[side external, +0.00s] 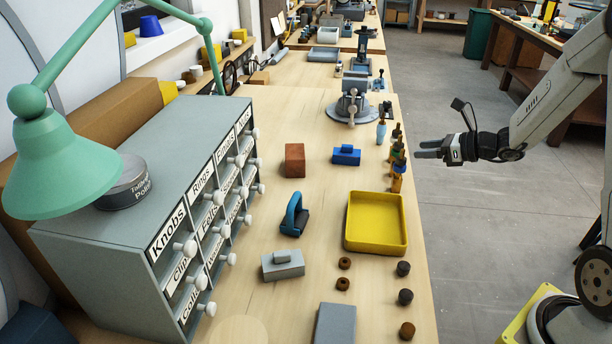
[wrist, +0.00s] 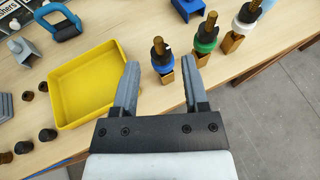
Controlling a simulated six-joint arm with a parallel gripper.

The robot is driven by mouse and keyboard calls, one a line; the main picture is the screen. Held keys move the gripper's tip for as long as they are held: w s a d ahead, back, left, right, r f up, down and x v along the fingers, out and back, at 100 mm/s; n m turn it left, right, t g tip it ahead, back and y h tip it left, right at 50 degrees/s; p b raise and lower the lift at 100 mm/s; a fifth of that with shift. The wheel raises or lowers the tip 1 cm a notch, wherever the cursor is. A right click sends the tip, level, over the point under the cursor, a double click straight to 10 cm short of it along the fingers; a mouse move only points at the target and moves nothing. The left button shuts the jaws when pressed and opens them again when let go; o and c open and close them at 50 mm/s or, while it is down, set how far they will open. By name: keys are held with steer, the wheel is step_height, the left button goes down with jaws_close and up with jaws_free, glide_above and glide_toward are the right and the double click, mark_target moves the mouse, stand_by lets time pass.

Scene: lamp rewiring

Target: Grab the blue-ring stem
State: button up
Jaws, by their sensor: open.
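The blue-ring stem (wrist: 163,64) has a dark top, a blue collar and a brass-coloured base. It stands upright near the table edge, beside the yellow tray, and shows small in the side view (side external: 397,184). A green-ring stem (wrist: 205,42) and a white-ring stem (wrist: 243,25) stand in a row with it. My gripper (wrist: 159,61) is open and empty. In the wrist view the blue-ring stem appears between the fingertips, beyond them. In the side view my gripper (side external: 426,149) hangs right of the table edge, apart from the stems.
The yellow tray (side external: 348,238) is empty, close to the stems. A blue block (side external: 346,155), a brown block (side external: 295,160) and a vise (side external: 352,105) stand behind it. Several dark knobs (side external: 405,297) lie in front. A drawer cabinet (side external: 150,180) and green lamp (side external: 60,165) fill the left.

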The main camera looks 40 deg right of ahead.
mark_target(399, 171)
steer(key=shift+w, duration=0.1)
steer(key=shift+x, duration=1.25)
steer(key=shift+a+f, duration=0.1)
steer(key=shift+f, duration=0.05)
steer(key=shift+x, duration=2.5)
steer(key=shift+f, duration=0.1)
jaws_close()
